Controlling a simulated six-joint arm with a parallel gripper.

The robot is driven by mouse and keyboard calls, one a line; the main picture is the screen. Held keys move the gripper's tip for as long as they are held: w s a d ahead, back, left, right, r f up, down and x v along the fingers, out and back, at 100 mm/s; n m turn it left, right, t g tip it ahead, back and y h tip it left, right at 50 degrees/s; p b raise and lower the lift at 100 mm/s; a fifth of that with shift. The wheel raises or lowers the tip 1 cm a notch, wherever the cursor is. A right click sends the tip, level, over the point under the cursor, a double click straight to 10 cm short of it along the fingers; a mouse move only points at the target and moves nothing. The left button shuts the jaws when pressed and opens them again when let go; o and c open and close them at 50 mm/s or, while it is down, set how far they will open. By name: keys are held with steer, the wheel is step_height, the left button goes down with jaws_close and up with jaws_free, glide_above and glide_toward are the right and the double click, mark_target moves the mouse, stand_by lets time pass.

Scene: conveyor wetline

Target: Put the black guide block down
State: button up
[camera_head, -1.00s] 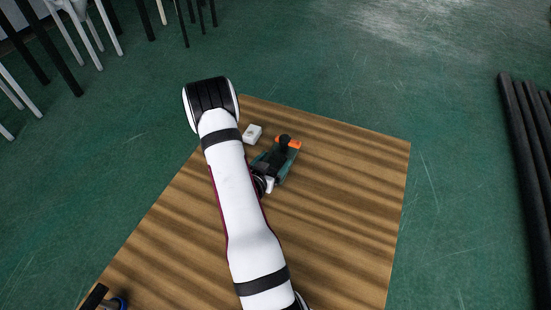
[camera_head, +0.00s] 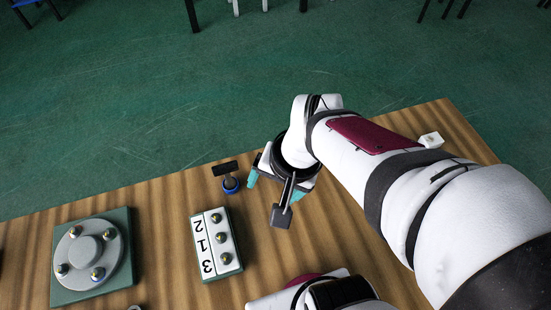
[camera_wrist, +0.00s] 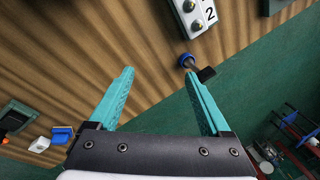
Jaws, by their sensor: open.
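My gripper (camera_wrist: 158,72) has two teal fingers spread apart, with only bare wood showing between them. It is also over the table in the head view (camera_head: 277,184). In the wrist view a black block-like part (camera_wrist: 14,120) sits on a green fixture at the far left, well away from the fingers; I cannot tell for sure that it is the guide block. A separate black bar (camera_head: 225,168) stands with a blue ring (camera_head: 230,185) left of my gripper. In the wrist view this bar (camera_wrist: 207,74) shows just outside the right fingertip.
A white block marked 2, 1, 3 (camera_head: 207,246) with brass knobs stands left of my gripper. A green plate with a round grey flange (camera_head: 122,270) lies further left. A small white block (camera_head: 431,140) is at the right. The table (camera_head: 165,200) has bare wood between them.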

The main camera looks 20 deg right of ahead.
steer(key=shift+o, duration=0.4)
steer(key=s+a+r+n+g, duration=0.1)
steer(key=s+r+n+g, duration=0.1)
steer(key=s, duration=0.7)
steer(key=shift+s+a+r, duration=0.15)
steer(key=shift+a+r, duration=0.25)
steer(key=shift+r, duration=0.1)
steer(key=w+d+f+n+h, duration=0.1)
steer(key=w+d+n+h, duration=0.15)
steer(key=d+n, duration=0.45)
steer(key=w+d+n+h, duration=0.1)
steer(key=w+d+n, duration=0.2)
steer(key=d, duration=0.7)
steer(key=w+d+f+n+h, duration=0.1)
steer(key=w+d+n+h, duration=0.15)
steer(key=d+n, duration=0.45)
steer(key=s+d+f+n, duration=0.1)
steer(key=s+d+n, duration=0.15)
steer(key=d, duration=0.55)
steer(key=s+d+f+n, duration=0.1)
steer(key=d+n, duration=0.3)
steer(key=d, duration=0.3)
steer(key=shift+h, duration=0.3)
steer(key=x, duration=1.6)
steer(key=shift+w+a+f, duration=0.2)
steer(key=shift+w+a, duration=0.05)
steer(key=shift+a, duration=0.1)
jaws_close()
